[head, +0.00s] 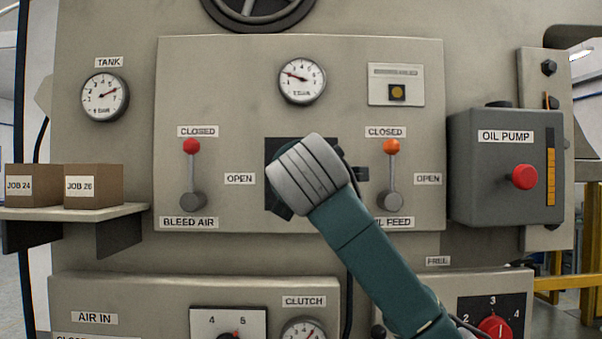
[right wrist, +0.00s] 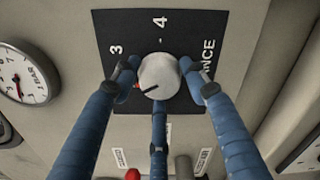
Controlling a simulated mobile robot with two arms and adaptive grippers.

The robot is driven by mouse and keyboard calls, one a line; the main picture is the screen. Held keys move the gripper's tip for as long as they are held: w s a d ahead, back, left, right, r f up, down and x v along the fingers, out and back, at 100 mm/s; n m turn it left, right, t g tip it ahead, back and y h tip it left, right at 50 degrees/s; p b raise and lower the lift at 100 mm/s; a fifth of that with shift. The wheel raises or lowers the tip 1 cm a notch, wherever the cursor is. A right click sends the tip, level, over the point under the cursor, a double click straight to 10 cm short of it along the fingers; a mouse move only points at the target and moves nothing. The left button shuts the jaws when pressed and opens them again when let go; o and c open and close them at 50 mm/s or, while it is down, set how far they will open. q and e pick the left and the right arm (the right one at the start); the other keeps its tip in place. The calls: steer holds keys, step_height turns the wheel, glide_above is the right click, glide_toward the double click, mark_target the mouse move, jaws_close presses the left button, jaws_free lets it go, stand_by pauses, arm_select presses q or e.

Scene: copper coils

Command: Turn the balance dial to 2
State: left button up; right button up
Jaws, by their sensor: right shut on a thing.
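The balance dial (right wrist: 158,72) is a pale round knob on a dark plate (right wrist: 185,25) marked 3, 4 and "NCE". My right gripper (right wrist: 158,80) is shut on it, with blue fingers at its left, right and lower sides. The knob's dark pointer has a red tip aimed left and slightly down in the right wrist view, away from the 3. The left finger covers part of the plate there, and no 2 shows. In the head view my right arm and gripper (head: 308,175) hide the dial; only edges of its plate (head: 285,147) show. My left gripper is not in view.
A red-knobbed bleed air lever (head: 191,165) and an orange-knobbed oil feed lever (head: 391,165) flank the dial. A gauge (head: 302,81) sits above it. The oil pump box (head: 485,195) juts out at right. Boxes (head: 94,186) stand on a shelf at left.

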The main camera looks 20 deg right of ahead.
steer(key=shift+s+d+r, duration=0.1)
steer(key=shift+d+r, duration=0.05)
steer(key=shift+r, duration=0.1)
steer(key=o, duration=1.1)
steer(key=shift+o, duration=0.3)
steer(key=shift+d+f, duration=0.15)
steer(key=v, duration=1.1)
steer(key=shift+s, duration=0.35)
